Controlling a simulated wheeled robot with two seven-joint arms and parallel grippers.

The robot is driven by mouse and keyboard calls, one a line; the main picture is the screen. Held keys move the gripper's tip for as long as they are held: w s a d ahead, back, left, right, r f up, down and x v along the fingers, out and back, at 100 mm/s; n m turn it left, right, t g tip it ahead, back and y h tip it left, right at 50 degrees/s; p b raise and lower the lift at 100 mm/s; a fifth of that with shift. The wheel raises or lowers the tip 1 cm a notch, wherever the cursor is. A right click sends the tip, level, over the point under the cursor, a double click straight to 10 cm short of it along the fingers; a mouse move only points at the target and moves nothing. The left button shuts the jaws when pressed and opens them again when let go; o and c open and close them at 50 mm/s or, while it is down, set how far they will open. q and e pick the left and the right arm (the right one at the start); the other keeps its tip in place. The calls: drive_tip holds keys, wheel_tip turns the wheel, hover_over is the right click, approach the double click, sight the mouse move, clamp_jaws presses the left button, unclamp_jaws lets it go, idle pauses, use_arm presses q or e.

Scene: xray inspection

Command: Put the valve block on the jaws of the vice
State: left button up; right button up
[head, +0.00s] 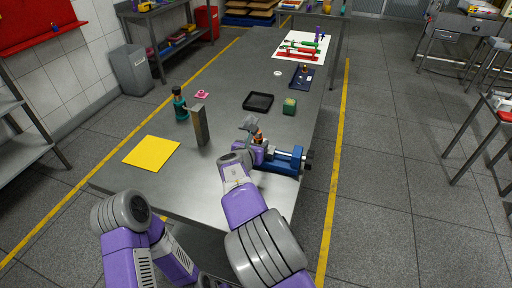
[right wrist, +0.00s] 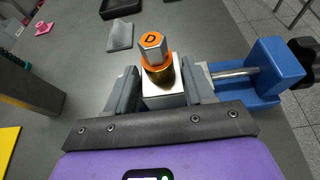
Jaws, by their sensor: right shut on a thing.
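The valve block is a pale metal block with a brass and orange collar and a hex top marked D; it shows in the right wrist view (right wrist: 164,90) and small in the head view (head: 259,137). My right gripper (right wrist: 160,88) is shut on it, one grey finger on each side. The blue vice (head: 286,157) is at the table's right edge; its screw rod and blue end (right wrist: 277,68) are right of the block. The gripper and block hide much of the vice, so I cannot tell whether the block touches the jaws. My left gripper is out of view.
A grey plate (right wrist: 120,35) lies beyond the block. An upright metal post (head: 200,126), yellow sheet (head: 152,153) and teal-bodied item (head: 180,105) are to the left. A black tray (head: 258,102) and green cube (head: 289,105) are behind.

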drive_tip(key=shift+r, duration=0.2)
drive_tip(key=shift+f, duration=0.1)
drive_tip(key=shift+f, duration=0.15)
drive_tip(key=o, duration=1.4)
drive_tip(key=shift+c, duration=0.2)
drive_tip(key=shift+s+a+r, duration=0.1)
drive_tip(key=shift+s+r, duration=0.05)
drive_tip(key=shift+r, duration=0.15)
drive_tip(key=p+v, duration=0.2)
drive_tip(key=v, duration=0.9)
drive_tip(key=shift+s, duration=0.3)
